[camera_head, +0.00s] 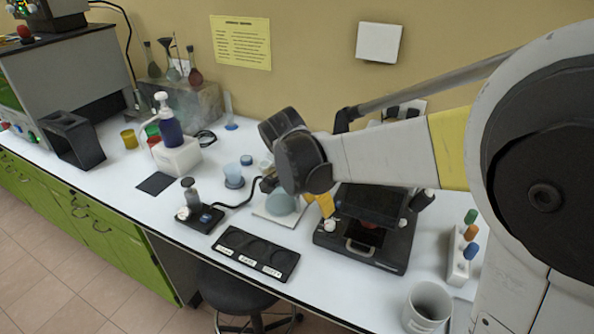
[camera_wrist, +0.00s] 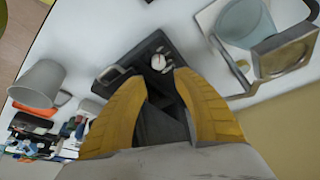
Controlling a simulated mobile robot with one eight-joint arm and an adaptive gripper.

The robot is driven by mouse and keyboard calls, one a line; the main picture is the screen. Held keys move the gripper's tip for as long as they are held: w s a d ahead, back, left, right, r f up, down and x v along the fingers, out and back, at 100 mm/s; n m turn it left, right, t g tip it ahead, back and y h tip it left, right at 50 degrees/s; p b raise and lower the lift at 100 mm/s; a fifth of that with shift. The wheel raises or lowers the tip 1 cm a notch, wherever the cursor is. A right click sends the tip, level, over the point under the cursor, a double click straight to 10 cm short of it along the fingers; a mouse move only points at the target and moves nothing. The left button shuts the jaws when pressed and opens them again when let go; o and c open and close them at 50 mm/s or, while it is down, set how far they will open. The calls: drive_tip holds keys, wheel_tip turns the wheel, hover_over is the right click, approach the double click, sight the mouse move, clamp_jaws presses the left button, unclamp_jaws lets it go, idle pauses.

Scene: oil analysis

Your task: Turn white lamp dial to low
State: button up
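A small round white dial (camera_head: 330,225) sits on the front left of a black instrument (camera_head: 390,252) with a dark raised top and a front handle. In the wrist view the white dial (camera_wrist: 158,62) lies just beyond my fingertips, on the black instrument's base (camera_wrist: 140,50). I cannot read its setting. My gripper (camera_wrist: 163,78) has two yellow fingers spread apart, with nothing visible between them but dark instrument surface. In the head view its yellow finger (camera_head: 326,205) shows just above the dial; my arm hides the rest. Contact with the dial cannot be told.
A bluish dome on a white stand (camera_head: 281,204) is close on the left. A black labelled tray (camera_head: 256,251) lies before it. A white rack with coloured caps (camera_head: 461,255) and a grey cup (camera_head: 427,306) stand on the right. Clear table lies in front of the instrument.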

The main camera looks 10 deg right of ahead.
sight(329, 224)
drive_tip(key=b+x, duration=0.4)
drive_tip(key=x, duration=0.6)
drive_tip(key=shift+s+d+f, duration=0.1)
drive_tip(key=shift+d+f, duration=0.05)
drive_tip(key=shift+f, duration=0.2)
clamp_jaws()
